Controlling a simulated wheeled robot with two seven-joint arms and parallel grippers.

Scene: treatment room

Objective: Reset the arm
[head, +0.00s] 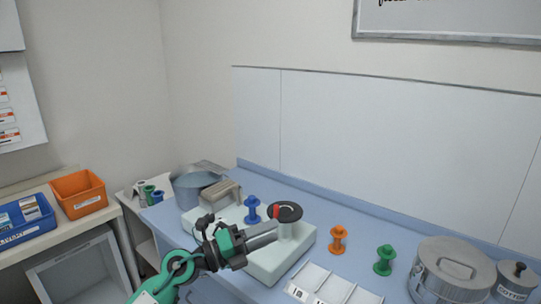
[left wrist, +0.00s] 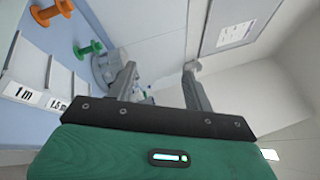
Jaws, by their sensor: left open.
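My left arm comes in from the bottom left in the head view. I cannot tell whether the fingers touch the post. In the left wrist view the gripper's two grey fingers (left wrist: 160,78) are apart with nothing between them. My right gripper is in neither view.
A blue spool (head: 252,208) is on the device; orange (head: 338,240) and green (head: 384,260) spools stand to its right. A labelled white tray (head: 326,287), a steel drum (head: 440,266) and a small canister (head: 515,282) are at front right. An orange bin (head: 80,205) stands left.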

